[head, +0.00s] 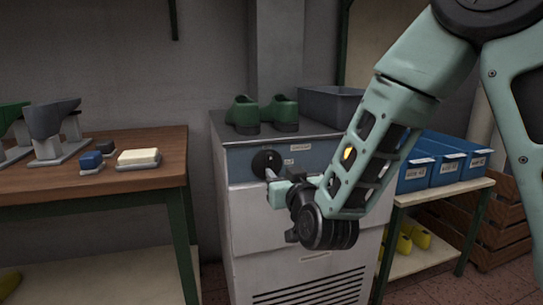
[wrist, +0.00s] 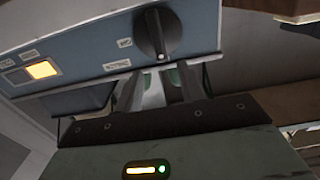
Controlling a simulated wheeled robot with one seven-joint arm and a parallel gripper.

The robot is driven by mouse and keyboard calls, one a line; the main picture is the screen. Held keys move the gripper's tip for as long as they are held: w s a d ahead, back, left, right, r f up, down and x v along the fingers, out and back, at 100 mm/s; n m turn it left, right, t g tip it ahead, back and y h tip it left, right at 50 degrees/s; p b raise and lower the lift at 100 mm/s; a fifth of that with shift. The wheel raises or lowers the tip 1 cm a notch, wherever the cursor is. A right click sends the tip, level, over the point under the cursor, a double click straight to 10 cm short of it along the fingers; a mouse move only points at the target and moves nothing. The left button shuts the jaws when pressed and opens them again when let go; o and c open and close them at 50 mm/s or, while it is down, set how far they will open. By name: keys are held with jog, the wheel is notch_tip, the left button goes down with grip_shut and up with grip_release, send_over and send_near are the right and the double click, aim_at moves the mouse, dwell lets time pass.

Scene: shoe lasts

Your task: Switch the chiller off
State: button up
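The chiller (head: 298,230) is a pale cabinet with a blue control panel (head: 237,162). Its black round knob (head: 266,163) is at the left of the panel. In the wrist view the knob (wrist: 157,33) has a raised grip, with a pale mark at its lower end in that picture. A square lamp (wrist: 41,70) glows amber on the panel. My gripper (head: 271,175) is in front of the panel, just below the knob in the head view.
Green shoes (head: 265,114) and a grey crate (head: 330,104) stand on top of the chiller. A wooden table (head: 120,180) with shoe lasts and brushes is at the left. Blue bins (head: 447,160) sit on a shelf at the right. My arm hides part of the panel.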

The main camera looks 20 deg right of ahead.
aim_at(271, 162)
jog(key=w, duration=0.8)
jog(key=shift+w, duration=0.25)
grip_shut()
